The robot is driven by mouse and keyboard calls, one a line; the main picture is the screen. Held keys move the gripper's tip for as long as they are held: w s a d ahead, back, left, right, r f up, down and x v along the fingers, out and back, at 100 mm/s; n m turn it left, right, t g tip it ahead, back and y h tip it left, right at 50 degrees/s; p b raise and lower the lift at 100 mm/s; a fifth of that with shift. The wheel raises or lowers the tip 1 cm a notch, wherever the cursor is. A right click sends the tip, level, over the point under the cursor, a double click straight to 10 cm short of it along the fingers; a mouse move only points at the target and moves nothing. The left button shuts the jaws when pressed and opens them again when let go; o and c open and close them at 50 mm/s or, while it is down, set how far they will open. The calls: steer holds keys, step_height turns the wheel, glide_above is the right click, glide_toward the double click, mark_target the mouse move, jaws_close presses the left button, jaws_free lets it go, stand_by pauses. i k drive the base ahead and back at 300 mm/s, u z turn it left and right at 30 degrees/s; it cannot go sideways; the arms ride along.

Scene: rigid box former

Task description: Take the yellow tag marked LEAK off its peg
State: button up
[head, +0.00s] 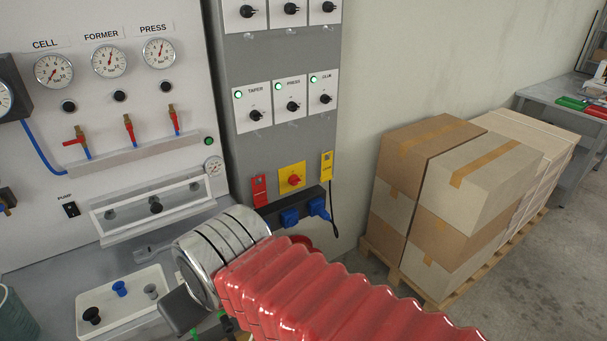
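A yellow tag (327,166) hangs at the lower right of the grey switch panel, to the right of a red rotary switch on a yellow plate. Its marking is too small to read. A red tag (259,190) hangs to the left of that switch. My arm, red ribbed sleeve and chrome collar, crosses the bottom of the view below the tags. A dark part of my gripper (182,310) shows past the collar at the lower edge, down and left of the yellow tag and well apart from it. Its fingers are mostly hidden, so I cannot tell their opening.
The red switch on its yellow plate (292,178) sits between the tags. Blue plugs (304,212) and a black cable are just below. Gauges and red-handled valves (80,140) fill the left panel. Stacked cartons (440,190) on a pallet stand at right.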

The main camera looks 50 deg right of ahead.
mark_target(326, 166)
steer(key=u, duration=1.8)
steer(key=k, duration=1.55)
steer(key=z, duration=1.4)
